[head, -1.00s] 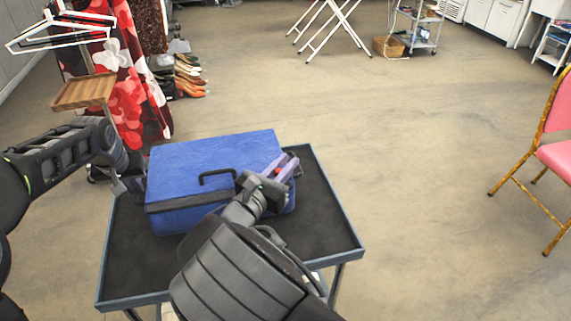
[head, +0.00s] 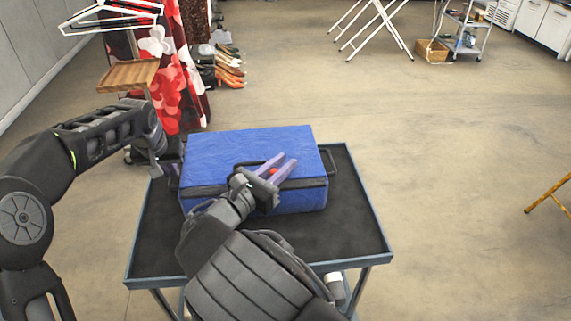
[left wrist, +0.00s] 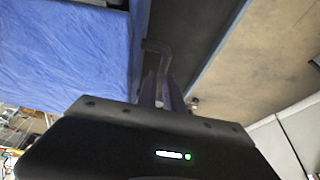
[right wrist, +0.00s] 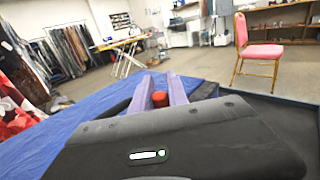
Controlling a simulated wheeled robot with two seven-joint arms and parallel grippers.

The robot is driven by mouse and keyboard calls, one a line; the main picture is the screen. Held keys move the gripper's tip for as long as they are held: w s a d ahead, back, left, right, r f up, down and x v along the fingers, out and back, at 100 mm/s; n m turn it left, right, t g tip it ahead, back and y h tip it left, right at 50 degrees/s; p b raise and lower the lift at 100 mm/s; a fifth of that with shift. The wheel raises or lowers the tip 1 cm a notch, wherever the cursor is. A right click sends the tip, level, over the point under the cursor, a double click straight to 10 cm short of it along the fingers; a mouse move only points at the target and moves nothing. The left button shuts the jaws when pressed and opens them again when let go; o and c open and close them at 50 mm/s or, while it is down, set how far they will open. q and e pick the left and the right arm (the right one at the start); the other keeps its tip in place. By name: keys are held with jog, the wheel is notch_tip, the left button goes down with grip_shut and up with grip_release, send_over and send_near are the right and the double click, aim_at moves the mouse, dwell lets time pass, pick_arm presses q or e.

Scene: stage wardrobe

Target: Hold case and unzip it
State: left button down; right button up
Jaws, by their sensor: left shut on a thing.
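The blue case (head: 250,152) lies on the black-topped cart, with a dark band along its upper front edge. It also shows in the left wrist view (left wrist: 65,50) and right wrist view (right wrist: 75,135). My left gripper (head: 158,172) is at the case's left side, shut on a dark side handle (left wrist: 158,47). My right gripper (head: 280,166) is over the case's front edge, its lilac fingers around a small red pull (right wrist: 160,98). The pull sits between the fingers near their base. The fingers and wrist hide part of the front edge and top handle.
The cart (head: 355,225) has a raised rim and bare room right of and in front of the case. A clothes rack with a wooden shelf (head: 128,75) stands behind left. A pink chair (right wrist: 263,35) stands well away. Open floor lies behind the cart.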

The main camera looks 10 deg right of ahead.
pick_arm(q)
jog(key=shift+d, duration=0.1)
pick_arm(e)
jog(key=o, duration=0.4)
jog(key=shift+d, duration=0.15)
